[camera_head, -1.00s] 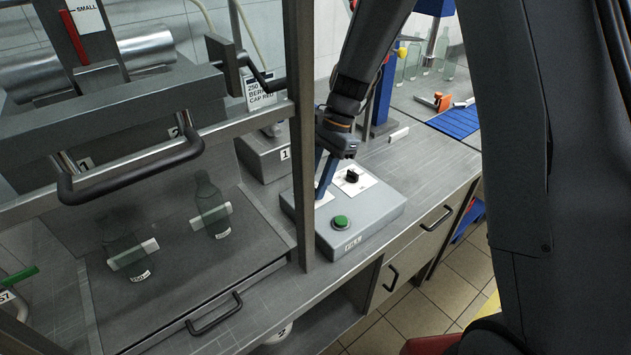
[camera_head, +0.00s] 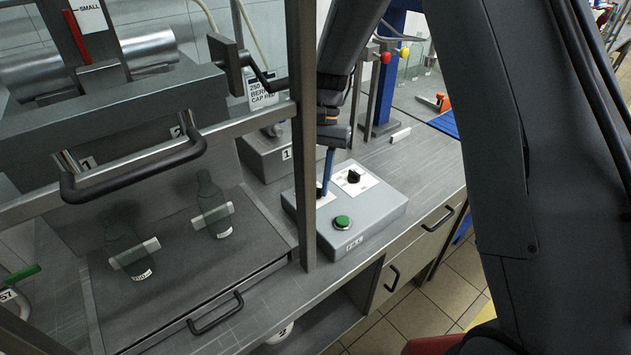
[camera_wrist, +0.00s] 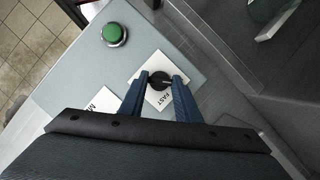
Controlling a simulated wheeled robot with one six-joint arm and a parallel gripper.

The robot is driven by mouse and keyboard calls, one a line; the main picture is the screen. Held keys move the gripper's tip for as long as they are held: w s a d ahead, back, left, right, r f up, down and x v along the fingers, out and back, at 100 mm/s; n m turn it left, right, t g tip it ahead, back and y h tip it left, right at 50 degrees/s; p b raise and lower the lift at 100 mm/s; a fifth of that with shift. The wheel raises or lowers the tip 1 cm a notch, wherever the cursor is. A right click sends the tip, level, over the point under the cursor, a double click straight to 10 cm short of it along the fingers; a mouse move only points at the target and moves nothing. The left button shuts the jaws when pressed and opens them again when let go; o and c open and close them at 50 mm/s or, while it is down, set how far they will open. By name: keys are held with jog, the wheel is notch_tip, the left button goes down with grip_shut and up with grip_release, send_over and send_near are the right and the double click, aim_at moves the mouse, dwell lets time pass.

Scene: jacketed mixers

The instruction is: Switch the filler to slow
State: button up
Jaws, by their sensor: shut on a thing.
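A grey control box (camera_head: 375,222) stands on the bench with a green button (camera_head: 342,222) at its front. In the wrist view, a black knob (camera_wrist: 159,83) sits on a white label (camera_wrist: 166,98) that reads FAST on the visible part; the rest of the label is partly covered. My gripper (camera_wrist: 161,77) is shut on this knob, one blue finger on each side.
A metal frame post (camera_head: 304,140) stands close left of my gripper. A blue post (camera_head: 384,85) rises behind the box. The green button (camera_wrist: 114,34) is near the fingers.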

dwell(0.4)
jog(key=o, duration=1)
jog(key=shift+o, duration=0.2)
jog(key=b+v, duration=0.2)
jog(key=v, duration=0.5)
jog(key=shift+r, duration=0.35)
jog(key=shift+w, duration=0.1)
